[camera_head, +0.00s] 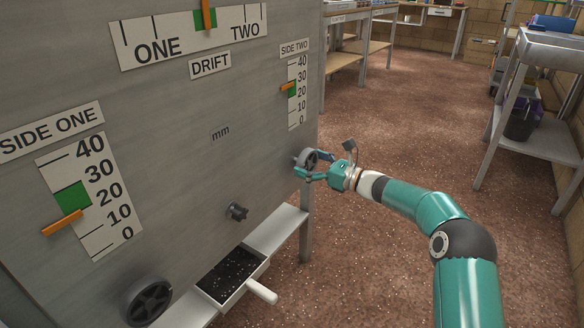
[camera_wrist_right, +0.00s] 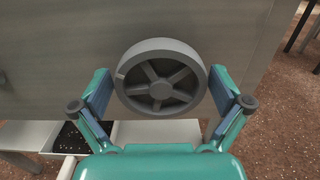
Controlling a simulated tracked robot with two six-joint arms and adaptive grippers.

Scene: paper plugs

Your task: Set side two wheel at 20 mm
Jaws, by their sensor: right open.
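The side two wheel (camera_head: 308,158) is a grey spoked handwheel low on the panel's right part. It also shows in the right wrist view (camera_wrist_right: 160,76), with a pale mark at its upper left rim. My right gripper (camera_head: 300,170) is open, with one finger on each side of the wheel. In the wrist view small gaps show between fingers and rim, so I see no grip. The side two scale (camera_head: 297,92) runs from 0 to 40. Its orange pointer (camera_head: 288,87) stands between 20 and 30, by the upper part of the green band. My left gripper is not in view.
The side one scale (camera_head: 88,195) has its orange pointer (camera_head: 62,223) below its green band. Another handwheel (camera_head: 149,302), a small knob (camera_head: 237,211) and a tray of dark bits (camera_head: 232,275) are lower down.

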